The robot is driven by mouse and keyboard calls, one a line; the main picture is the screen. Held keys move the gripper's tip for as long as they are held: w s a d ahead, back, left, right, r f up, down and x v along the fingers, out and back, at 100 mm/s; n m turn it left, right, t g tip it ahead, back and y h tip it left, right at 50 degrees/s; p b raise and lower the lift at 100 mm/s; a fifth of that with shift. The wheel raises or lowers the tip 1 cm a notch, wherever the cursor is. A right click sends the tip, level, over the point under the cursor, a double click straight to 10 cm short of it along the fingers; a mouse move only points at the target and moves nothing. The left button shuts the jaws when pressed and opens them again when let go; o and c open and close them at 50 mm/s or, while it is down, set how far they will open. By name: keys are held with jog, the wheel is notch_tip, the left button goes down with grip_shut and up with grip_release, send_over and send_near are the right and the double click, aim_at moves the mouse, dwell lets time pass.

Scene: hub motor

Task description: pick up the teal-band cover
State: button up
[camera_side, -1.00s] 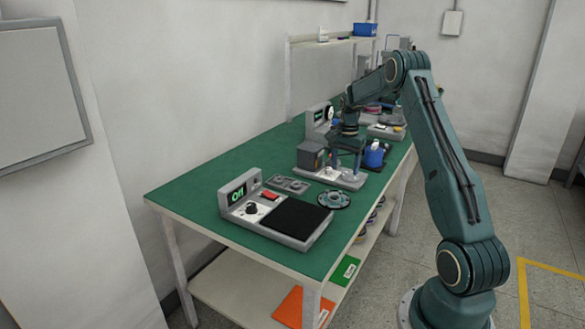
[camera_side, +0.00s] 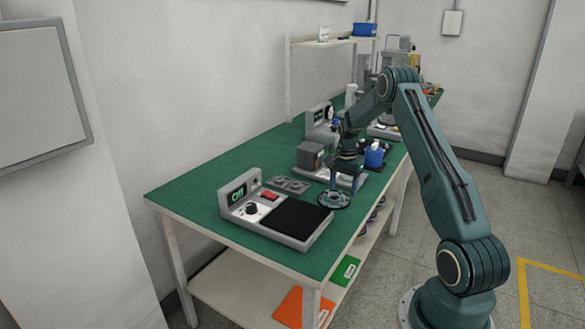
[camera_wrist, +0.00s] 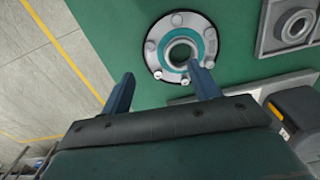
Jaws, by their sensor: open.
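The teal-band cover (camera_side: 334,200) is a round grey disc with a teal ring around a central hole. It lies flat on the green bench top, right of the black pad. In the wrist view the cover (camera_wrist: 157,62) shows several small round studs or holes around its rim. My gripper (camera_side: 338,188) points down just above the cover in the side view. In the wrist view my gripper (camera_wrist: 161,73) is open and empty. One finger is left of the cover and the other overlaps its lower right edge. I cannot tell whether they touch it.
A station with a dark box (camera_side: 310,155) and a blue container (camera_side: 374,155) are farther back.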

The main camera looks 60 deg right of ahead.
aim_at(343, 203)
jog(key=shift+s+f, duration=0.2)
jog(key=shift+f, duration=2)
jog(key=c, duration=1.1)
jog(key=shift+r, duration=0.15)
notch_tip(343, 203, up, 20)
